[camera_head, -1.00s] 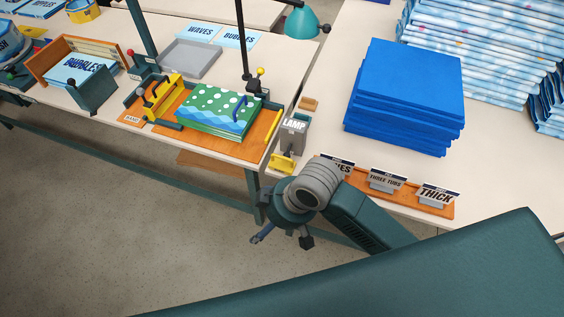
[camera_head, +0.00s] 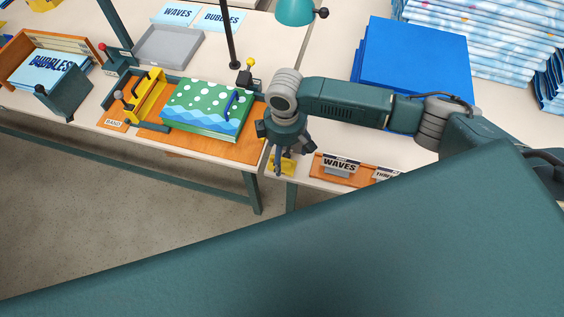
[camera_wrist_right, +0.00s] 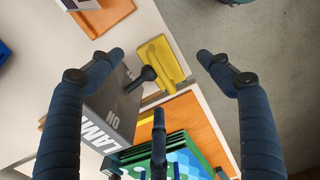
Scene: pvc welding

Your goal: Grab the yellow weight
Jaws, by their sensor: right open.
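The yellow weight (camera_head: 288,168) lies at the front edge of the white table, partly hidden behind my right gripper (camera_head: 290,158) in the head view. In the right wrist view the yellow weight (camera_wrist_right: 167,62) shows as a block with a raised yellow bar, beside the grey LAMP box (camera_wrist_right: 112,108). My right gripper (camera_wrist_right: 160,75) is open, its dark fingers spread around the view of the weight, and nothing is held. I cannot tell how high the fingertips are above it. My left gripper is not in view.
A dark knob (camera_wrist_right: 145,74) sticks out from the LAMP box close to the weight. The orange board (camera_head: 240,148) with the green dotted stack (camera_head: 205,108) is just left. A WAVES sign (camera_head: 341,164) stands on a rack to the right. Open floor lies below the table edge.

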